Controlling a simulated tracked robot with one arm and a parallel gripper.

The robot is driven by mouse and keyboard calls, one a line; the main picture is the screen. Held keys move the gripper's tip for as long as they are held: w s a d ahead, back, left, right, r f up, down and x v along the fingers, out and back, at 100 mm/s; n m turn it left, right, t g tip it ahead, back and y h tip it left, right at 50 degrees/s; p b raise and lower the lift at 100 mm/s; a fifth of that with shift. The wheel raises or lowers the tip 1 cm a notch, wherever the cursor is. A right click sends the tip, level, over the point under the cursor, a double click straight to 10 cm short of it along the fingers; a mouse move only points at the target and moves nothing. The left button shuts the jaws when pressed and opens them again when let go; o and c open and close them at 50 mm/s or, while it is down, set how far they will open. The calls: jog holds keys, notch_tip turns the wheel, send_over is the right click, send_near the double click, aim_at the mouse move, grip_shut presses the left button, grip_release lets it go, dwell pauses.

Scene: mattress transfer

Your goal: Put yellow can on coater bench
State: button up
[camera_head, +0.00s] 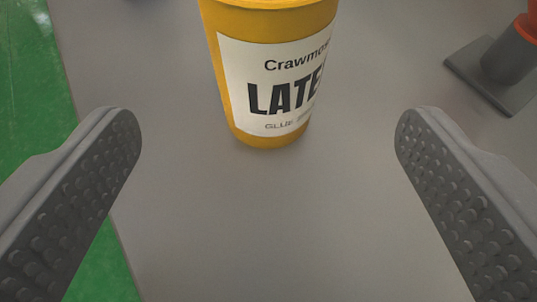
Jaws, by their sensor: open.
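The yellow can (227,75) stands upright on a grey surface, at the top middle of the head camera view. It has a white label reading "Crawmo... LATE... GLUE", cut off at the can's right side. Its top rim is partly out of frame. My gripper (268,135) is open, with one grey studded finger at each side of the picture. The can is ahead of the fingertips and lies between their lines, with clear space on both sides. Nothing is between the fingers. I cannot tell whether the grey surface is the coater bench.
The grey surface (270,230) is bare in front of the can. A grey and orange object with a flat square base (495,85) stands at the upper right. Green floor (35,75) shows beyond the surface's left edge.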

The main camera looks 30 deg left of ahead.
jog(key=shift+s+d+r, duration=0.2)
jog(key=shift+s, duration=0.1)
jog(key=w+d+r+m+t+h, duration=0.2)
jog(key=d+r, duration=0.8)
jog(key=r, duration=0.2)
jog(key=w+d+r+m+t+h, duration=0.1)
jog(key=w+d+r+m+h, duration=0.1)
jog(key=d+r, duration=0.85)
jog(key=s+d+r+m+h, duration=0.1)
jog(key=s+d+r, duration=0.4)
jog(key=r, duration=0.3)
jog(key=s+d+r+m+t+h, duration=0.1)
jog(key=s+d+r+h, duration=0.1)
jog(key=s+d+r, duration=0.3)
notch_tip(320, 180, up, 4)
jog(key=shift+s+d+r+m, duration=0.2)
jog(key=shift+s+d+m, duration=0.2)
jog(key=shift+d, duration=0.75)
